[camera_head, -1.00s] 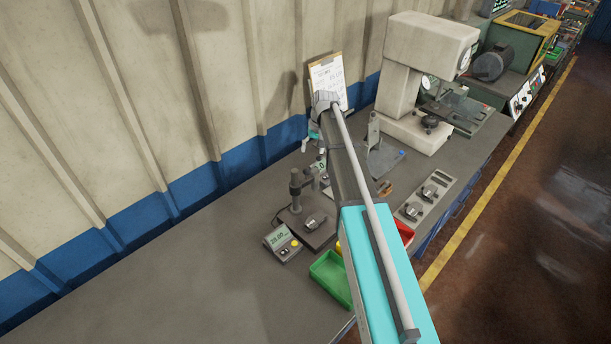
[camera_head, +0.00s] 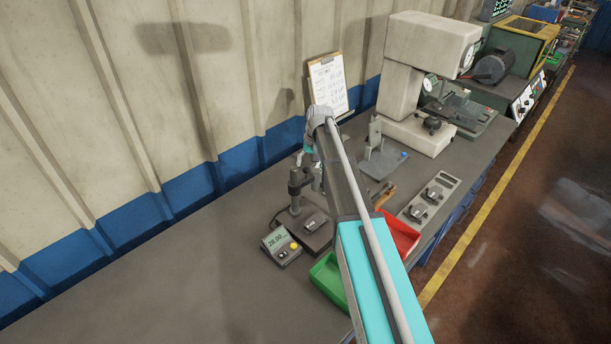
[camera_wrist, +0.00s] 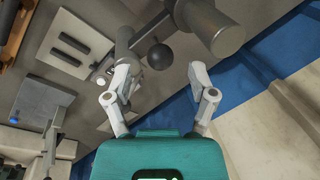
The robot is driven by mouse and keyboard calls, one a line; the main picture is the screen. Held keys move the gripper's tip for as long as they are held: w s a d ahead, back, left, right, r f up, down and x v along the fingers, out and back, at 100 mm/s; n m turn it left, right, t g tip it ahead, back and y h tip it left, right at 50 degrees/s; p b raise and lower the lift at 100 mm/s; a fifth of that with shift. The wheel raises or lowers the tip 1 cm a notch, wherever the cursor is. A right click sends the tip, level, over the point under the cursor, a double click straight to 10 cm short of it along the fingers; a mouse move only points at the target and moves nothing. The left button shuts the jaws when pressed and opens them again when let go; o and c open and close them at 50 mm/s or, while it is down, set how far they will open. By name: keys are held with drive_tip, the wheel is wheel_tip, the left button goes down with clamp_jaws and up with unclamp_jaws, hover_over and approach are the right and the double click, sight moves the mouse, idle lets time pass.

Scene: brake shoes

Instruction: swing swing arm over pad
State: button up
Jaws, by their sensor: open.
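A dark gauge stand with a post (camera_head: 295,188) stands on a base plate (camera_head: 297,232) on the bench. A small metal part, likely the pad (camera_head: 314,223), lies on that base. In the wrist view an arm with a dark ball knob (camera_wrist: 160,57) and a grey cylinder (camera_wrist: 227,40) reaches across the top; I take it for the swing arm. My gripper (camera_wrist: 160,78) is open and empty, with the knob just beyond and between its fingertips; I see no contact. In the head view my arm mostly hides my gripper beside the post.
A readout box (camera_head: 281,246) stands left of the base. A green bin (camera_head: 328,280) and a red bin (camera_head: 402,234) lie near the front edge. A fixture (camera_head: 376,155), a tray with two parts (camera_head: 411,213) and a large white machine (camera_head: 405,80) stand beyond. The left bench is clear.

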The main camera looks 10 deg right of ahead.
sight(307, 170)
drive_tip(key=shift+a+f+b, duration=0.2)
drive_tip(key=shift+f+b, duration=0.55)
drive_tip(key=shift+f, duration=0.15)
drive_tip(key=shift+a+f+b, duration=0.15)
drive_tip(key=shift+f+b, duration=0.55)
drive_tip(key=shift+f, duration=0.15)
clamp_jaws()
drive_tip(key=shift+a, duration=0.15)
drive_tip(key=shift+d, duration=0.25)
